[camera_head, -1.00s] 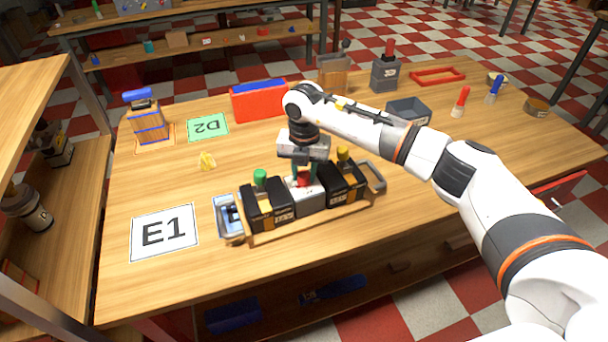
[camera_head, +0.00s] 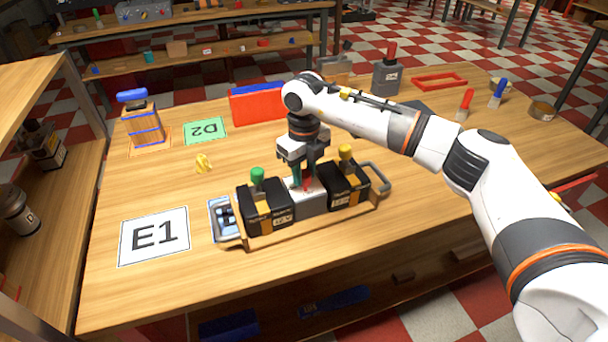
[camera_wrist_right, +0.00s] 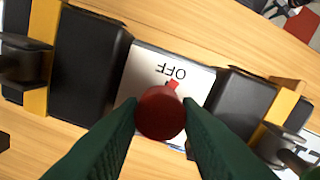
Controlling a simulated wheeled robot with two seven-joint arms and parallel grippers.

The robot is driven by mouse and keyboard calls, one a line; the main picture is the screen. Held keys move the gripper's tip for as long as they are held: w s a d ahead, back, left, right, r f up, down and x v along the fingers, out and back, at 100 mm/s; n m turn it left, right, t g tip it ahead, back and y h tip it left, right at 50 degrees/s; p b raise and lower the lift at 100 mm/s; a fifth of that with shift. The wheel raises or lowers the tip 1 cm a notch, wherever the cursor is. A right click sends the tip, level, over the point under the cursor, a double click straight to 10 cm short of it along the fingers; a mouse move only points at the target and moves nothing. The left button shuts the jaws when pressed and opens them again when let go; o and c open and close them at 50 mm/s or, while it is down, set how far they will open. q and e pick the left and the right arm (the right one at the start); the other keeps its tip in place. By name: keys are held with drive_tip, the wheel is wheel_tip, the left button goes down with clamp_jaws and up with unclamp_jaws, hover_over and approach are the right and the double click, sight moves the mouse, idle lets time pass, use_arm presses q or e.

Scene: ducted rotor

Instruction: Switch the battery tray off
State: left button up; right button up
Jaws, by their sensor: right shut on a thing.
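The battery tray (camera_head: 290,232) is a wooden tray with metal end handles, standing on the table. It carries two black batteries with yellow straps, the left one (camera_head: 266,207) with a green knob and the right one (camera_head: 345,184) with a yellow knob. Between them is a grey switch box (camera_head: 311,203). In the right wrist view a red knob (camera_wrist_right: 160,113) sits on the box, with its small red pointer by the word OFF (camera_wrist_right: 171,70). My right gripper (camera_head: 308,186) points down and is shut on the red knob. My left gripper is not in view.
An E1 card (camera_head: 154,236) lies left of the tray and a green D2 card (camera_head: 205,131) behind it. A yellow piece (camera_head: 203,163) lies between. The table's front is clear.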

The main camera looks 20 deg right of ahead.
sight(304, 174)
drive_tip(key=shift+n+b, duration=0.45)
drive_tip(key=shift+n, duration=0.75)
drive_tip(key=shift+r+n, duration=0.1)
drive_tip(key=shift+n, duration=0.2)
drive_tip(key=o, duration=1)
wheel_tip(304, 174, up, 12)
drive_tip(key=shift+b, duration=0.55)
drive_tip(key=shift+s, duration=0.1)
